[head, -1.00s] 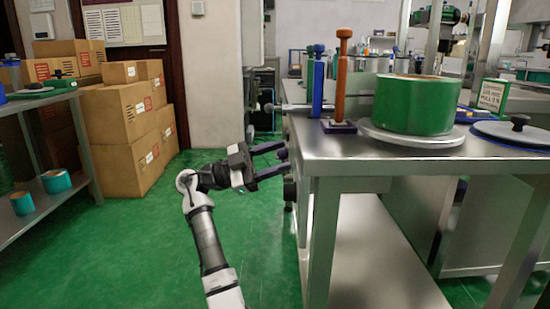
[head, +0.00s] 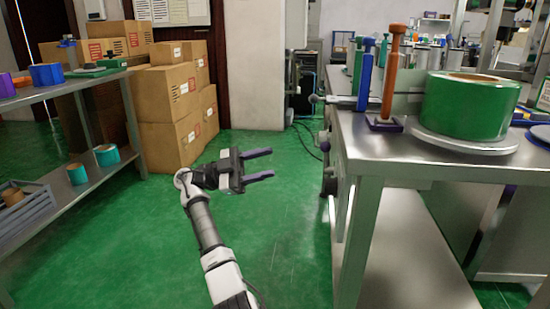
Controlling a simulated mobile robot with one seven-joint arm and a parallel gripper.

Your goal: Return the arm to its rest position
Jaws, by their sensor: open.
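My gripper (head: 260,166) shows in the head view, left of the steel table and above the green floor. Its two dark fingers are spread apart and point right, with nothing between them. My arm (head: 207,225) reaches up from the bottom of the picture and bends at a joint just left of the gripper. The gripper touches nothing that I can see.
The steel table (head: 384,153) on the right carries a large green roll (head: 466,105) on a round plate, with an orange-handled post (head: 391,75) and a blue post (head: 363,82) beside it. Cardboard boxes (head: 165,95) and a shelf (head: 112,78) stand left. The green floor between is clear.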

